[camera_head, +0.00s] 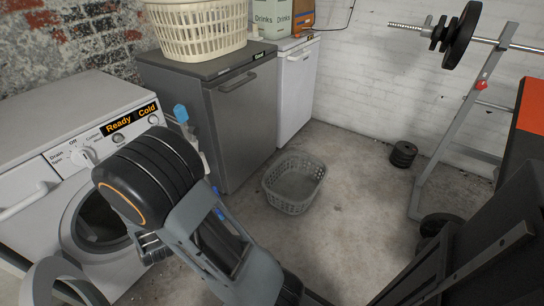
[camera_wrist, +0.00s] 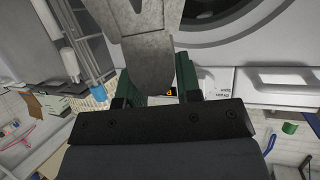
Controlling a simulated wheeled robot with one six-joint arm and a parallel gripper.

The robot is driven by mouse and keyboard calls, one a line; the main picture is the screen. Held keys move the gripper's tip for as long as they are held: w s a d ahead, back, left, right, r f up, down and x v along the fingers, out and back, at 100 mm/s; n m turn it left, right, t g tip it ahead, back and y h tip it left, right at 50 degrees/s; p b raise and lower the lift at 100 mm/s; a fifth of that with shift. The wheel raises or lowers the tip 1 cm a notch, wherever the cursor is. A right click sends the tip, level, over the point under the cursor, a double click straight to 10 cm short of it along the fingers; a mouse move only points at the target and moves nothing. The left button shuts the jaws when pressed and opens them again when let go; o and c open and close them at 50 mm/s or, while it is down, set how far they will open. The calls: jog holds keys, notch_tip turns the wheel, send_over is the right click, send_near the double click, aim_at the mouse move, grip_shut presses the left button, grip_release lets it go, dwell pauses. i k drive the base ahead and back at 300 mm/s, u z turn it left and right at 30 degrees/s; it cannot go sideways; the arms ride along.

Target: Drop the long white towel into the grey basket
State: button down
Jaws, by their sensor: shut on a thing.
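The grey basket (camera_head: 289,207) stands on the floor in the middle of the head view, upright and looking empty. My gripper (camera_wrist: 154,88) shows in the wrist view, its green fingers on either side of a pale grey, fabric-textured strip. This strip looks like the long white towel (camera_wrist: 150,50), dulled by shade; it runs up out of the frame in front of the washing machine. In the head view my arm covers the gripper area, and I cannot make out the towel there. The gripper is by the washer, well left of the basket.
The white washing machine (camera_head: 45,125) stands at left, its round door open. A grey cabinet (camera_head: 240,120) with a cream laundry basket (camera_head: 200,35) on top stands behind the arm. Weight plates (camera_head: 403,154) and a barbell rack (camera_head: 455,110) are at right. The floor around the grey basket is clear.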

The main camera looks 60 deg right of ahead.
aim_at(295, 187)
jog(key=u, duration=0.05)
jog(key=k, duration=0.45)
jog(key=z, duration=1.05)
jog(key=i, duration=1.05)
jog(key=z, duration=0.9)
jog(key=i, duration=0.65)
jog(key=z, duration=0.1)
